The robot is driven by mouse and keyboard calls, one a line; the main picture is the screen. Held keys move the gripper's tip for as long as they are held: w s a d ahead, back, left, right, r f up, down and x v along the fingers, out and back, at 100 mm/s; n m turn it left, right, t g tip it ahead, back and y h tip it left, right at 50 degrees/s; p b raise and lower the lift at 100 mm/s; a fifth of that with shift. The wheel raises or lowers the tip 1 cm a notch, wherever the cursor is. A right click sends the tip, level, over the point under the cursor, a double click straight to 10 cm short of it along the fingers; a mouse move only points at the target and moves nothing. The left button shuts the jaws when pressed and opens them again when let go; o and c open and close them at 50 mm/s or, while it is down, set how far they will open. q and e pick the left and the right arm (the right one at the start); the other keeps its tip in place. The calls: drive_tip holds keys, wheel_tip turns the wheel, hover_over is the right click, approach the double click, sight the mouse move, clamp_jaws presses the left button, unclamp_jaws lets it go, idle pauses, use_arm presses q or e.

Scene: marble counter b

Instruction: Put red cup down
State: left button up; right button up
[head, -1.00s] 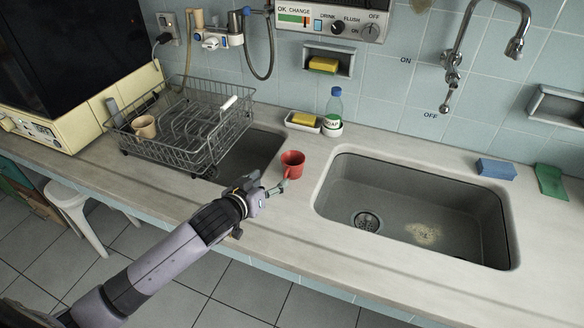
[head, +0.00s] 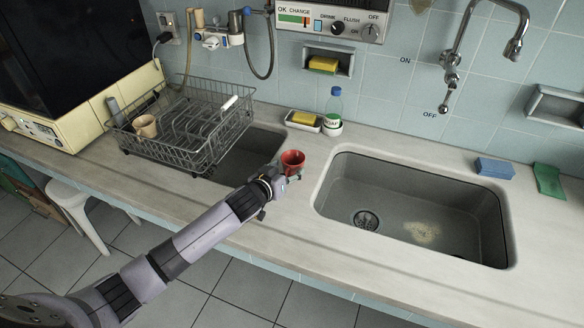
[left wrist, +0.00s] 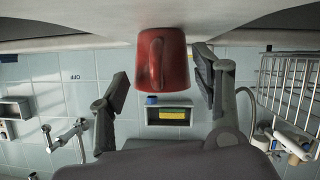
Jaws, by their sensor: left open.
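The red cup (head: 293,159) stands upright on the counter strip between the two sinks. My left gripper (head: 285,185) is at the cup's near side, and its fingers hide the cup's lower part in the head view. The left wrist view is upside down and shows the cup (left wrist: 162,60) with its handle facing the camera. There the open fingers of my left gripper (left wrist: 162,72) lie on either side of the cup. A gap shows on the left; I cannot tell whether the right finger touches it. My right gripper is not in view.
A wire dish rack (head: 190,130) with a tan cup (head: 145,126) stands left over the small sink. The large sink (head: 410,205) is on the right. A soap bottle (head: 333,112) and a sponge dish (head: 303,121) are behind the cup. The front counter strip is clear.

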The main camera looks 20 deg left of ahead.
use_arm(q)
drive_tip(key=shift+c, duration=0.5)
clamp_jaws()
drive_tip(key=shift+r, duration=0.2)
wheel_tip(320, 180, up, 20)
drive_tip(key=s+d+r+y, duration=0.1)
drive_tip(key=s+r, duration=0.2)
drive_tip(key=s, duration=0.4)
drive_tip(key=s+d+r+n, duration=0.1)
drive_tip(key=s+d+r, duration=0.1)
drive_tip(key=s, duration=0.5)
drive_tip(key=shift+d+r+y, duration=0.2)
drive_tip(key=shift+r+y, duration=0.2)
drive_tip(key=shift+r, duration=0.1)
drive_tip(key=shift+s, duration=0.1)
